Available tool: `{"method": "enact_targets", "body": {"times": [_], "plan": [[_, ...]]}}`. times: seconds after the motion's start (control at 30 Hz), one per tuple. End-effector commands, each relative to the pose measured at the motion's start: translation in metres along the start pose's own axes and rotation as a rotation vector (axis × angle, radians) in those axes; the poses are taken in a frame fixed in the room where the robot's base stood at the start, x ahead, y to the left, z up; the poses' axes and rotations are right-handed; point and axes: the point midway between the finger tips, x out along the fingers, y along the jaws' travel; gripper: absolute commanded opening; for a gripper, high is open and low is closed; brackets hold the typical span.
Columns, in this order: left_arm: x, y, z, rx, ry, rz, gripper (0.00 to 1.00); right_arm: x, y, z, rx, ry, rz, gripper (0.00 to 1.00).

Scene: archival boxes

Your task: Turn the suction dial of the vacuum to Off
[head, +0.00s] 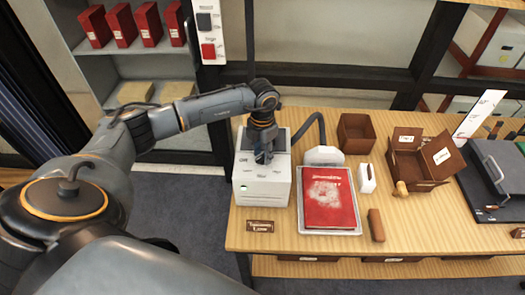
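The vacuum (264,188) is a white box at the left end of the wooden table, with a grey hose (315,122) running from its back to a white nozzle (323,156). My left gripper (263,158) points down over the top of the vacuum, at or just above its surface. Its fingers are small and dark here, and I cannot tell whether they are open or shut. The suction dial is not clearly visible; the gripper covers that part of the top. Small dark markings and a greenish spot show on the vacuum. My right gripper is not in view.
A red book (328,198) lies on a pale tray right of the vacuum. A brown label plate (260,226) lies in front. Brown boxes (357,133), a white holder (366,178), a brown block (376,225) and a dark press (495,180) stand farther right. Shelves stand behind.

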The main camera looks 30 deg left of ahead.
Motion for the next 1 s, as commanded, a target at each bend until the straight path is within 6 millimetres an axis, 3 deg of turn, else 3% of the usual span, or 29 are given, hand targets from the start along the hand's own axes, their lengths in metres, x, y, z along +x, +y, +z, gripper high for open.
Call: {"method": "enact_targets", "body": {"times": [0.1, 0.27, 0.67, 1.0], "plan": [[0.0, 0.0, 0.0, 0.0, 0.0, 0.0, 0.32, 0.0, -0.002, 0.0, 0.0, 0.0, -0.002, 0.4], [0.0, 0.0, 0.0, 0.0, 0.0, -0.001, 0.0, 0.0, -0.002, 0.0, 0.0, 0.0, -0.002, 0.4], [0.002, 0.0, 0.0, 0.036, -0.001, -0.001, 0.0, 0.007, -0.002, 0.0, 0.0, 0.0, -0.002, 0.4], [0.005, 0.0, 0.001, 0.251, -0.003, 0.001, 0.0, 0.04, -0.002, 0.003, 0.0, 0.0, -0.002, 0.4]]}}
